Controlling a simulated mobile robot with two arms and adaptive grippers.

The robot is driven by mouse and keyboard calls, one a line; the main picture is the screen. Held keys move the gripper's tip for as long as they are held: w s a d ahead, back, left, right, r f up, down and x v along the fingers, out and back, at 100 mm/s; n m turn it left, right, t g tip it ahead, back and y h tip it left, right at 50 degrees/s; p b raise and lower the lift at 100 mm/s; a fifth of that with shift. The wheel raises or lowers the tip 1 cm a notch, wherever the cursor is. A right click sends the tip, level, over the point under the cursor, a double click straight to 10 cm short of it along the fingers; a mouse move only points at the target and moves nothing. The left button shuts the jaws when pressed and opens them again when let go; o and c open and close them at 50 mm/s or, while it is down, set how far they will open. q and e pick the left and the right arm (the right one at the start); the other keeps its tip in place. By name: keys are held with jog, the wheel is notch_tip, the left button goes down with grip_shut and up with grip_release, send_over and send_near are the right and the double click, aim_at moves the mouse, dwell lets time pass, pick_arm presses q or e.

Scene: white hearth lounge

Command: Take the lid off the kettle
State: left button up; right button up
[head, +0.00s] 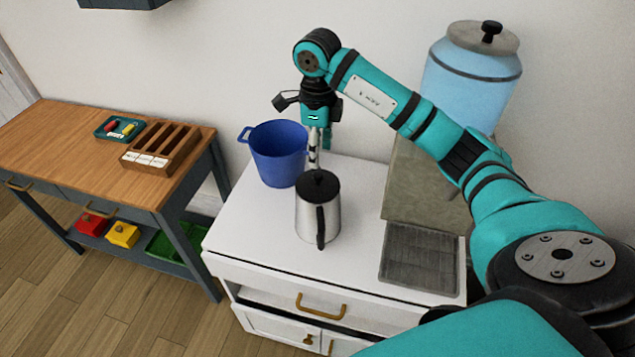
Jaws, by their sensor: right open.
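The kettle (318,215) is a silver metal pot with a black handle toward the front. It stands upright on the white cabinet top (350,254). Its black lid (319,184) with a small knob sits on the kettle's top. My right gripper (316,160) points down just above and behind the lid, and it is open. Part of its far finger is hard to make out, and I cannot tell whether a fingertip touches the knob. My left gripper is not in view.
A blue bucket (276,160) stands close by at the back left. A grey drip tray (419,258) and a blue-tanked dispenser (468,85) are at the right. A wooden table (65,140) at the left holds a compartment rack (161,147) and a small green tray (120,128).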

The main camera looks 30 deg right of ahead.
aim_at(318, 174)
notch_tip(318, 174, down, 3)
jog(key=shift+f+p, duration=0.1)
jog(key=shift+p, duration=0.25)
jog(key=shift+f+p, duration=0.5)
jog(key=shift+f, duration=0.05)
notch_tip(318, 174, down, 4)
jog(key=shift+r+p, duration=0.2)
jog(key=shift+p, duration=0.6)
jog(key=shift+f, duration=0.35)
grip_shut()
